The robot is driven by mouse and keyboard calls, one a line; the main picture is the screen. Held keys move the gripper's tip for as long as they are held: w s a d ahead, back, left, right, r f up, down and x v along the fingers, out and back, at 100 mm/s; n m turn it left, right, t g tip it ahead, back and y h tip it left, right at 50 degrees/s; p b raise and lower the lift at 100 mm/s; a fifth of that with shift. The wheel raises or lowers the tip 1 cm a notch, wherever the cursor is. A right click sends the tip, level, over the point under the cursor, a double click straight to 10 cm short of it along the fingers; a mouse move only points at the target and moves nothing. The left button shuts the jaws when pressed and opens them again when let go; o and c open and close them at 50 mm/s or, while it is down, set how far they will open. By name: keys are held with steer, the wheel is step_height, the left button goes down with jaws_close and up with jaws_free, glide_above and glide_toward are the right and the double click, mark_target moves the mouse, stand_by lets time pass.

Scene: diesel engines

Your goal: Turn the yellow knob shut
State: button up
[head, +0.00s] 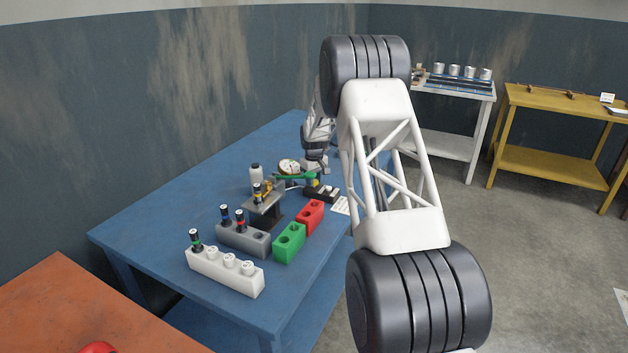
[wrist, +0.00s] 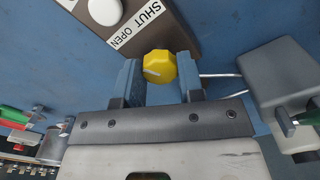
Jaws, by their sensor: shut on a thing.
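The yellow knob (wrist: 159,66) is faceted and sits between the two fingers of my gripper (wrist: 160,72) in the wrist view. The fingers touch it from both sides. A white mark on the knob's face points left in that view, slightly downward. A white label (wrist: 139,24) reading SHUT and OPEN lies just above the knob, on a dark brown block (wrist: 172,35).
On the blue table (head: 190,190) stand a white block (head: 225,273), a grey block (head: 243,238), a green block (head: 289,243) and a red block (head: 310,216), nearer than my gripper. In the wrist view a grey block (wrist: 280,75) stands right of the fingers.

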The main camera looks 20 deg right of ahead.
steer(key=shift+m, duration=0.6)
steer(key=o, duration=0.9)
steer(key=shift+r, duration=0.1)
steer(key=shift+r, duration=3.85)
